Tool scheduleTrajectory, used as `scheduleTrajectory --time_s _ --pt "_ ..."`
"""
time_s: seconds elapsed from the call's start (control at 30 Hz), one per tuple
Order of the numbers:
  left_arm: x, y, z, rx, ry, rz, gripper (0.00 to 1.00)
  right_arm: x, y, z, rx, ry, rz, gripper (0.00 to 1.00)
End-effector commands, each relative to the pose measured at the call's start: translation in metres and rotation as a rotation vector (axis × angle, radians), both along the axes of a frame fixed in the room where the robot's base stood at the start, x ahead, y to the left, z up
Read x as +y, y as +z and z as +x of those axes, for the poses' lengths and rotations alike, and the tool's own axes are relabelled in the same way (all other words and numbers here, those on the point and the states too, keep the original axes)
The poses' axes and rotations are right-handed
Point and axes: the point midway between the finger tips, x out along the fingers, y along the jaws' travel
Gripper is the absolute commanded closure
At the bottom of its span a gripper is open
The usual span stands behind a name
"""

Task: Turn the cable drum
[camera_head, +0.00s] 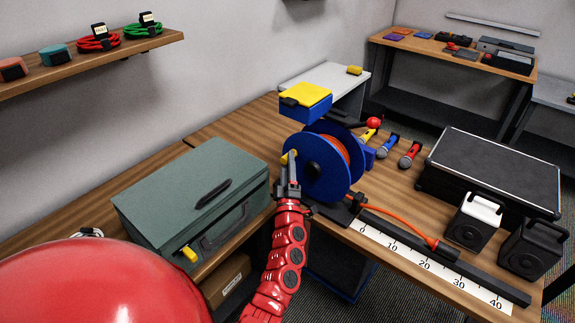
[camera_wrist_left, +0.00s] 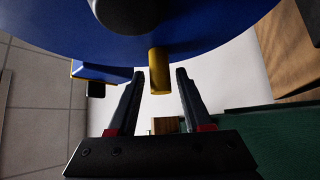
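The cable drum (camera_head: 318,172) is blue, with orange cable wound between its flanges, and stands upright at the table's front edge. The drum's yellow crank handle (camera_head: 285,158) sticks out of its near face, partly hidden by my gripper. In the left wrist view the handle (camera_wrist_left: 159,72) points toward me from the blue flange (camera_wrist_left: 215,25). My left gripper (camera_head: 291,168) is open in front of the drum. In the wrist view its fingers (camera_wrist_left: 157,82) stand on both sides of the handle's end, with a gap on each side. My right gripper is not in view.
A green toolbox (camera_head: 190,195) stands close left of the drum. An orange cable (camera_head: 400,225) runs right along a ruler (camera_head: 430,265). Microphones (camera_head: 388,146), a black case (camera_head: 490,172) and small speakers (camera_head: 473,221) stand to the right. A yellow-lidded blue box (camera_head: 306,98) is behind.

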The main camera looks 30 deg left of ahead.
Motion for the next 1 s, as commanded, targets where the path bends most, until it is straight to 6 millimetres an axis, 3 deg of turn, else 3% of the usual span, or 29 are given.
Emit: scheduleTrajectory --time_s 0.47,1.0 --pt "-0.005 -0.005 -0.007 -0.001 -0.002 -0.001 0.38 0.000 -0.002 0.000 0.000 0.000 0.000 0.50" --pt "-0.074 -0.056 -0.102 0.001 -0.003 -0.003 0.38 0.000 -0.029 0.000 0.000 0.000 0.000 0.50"
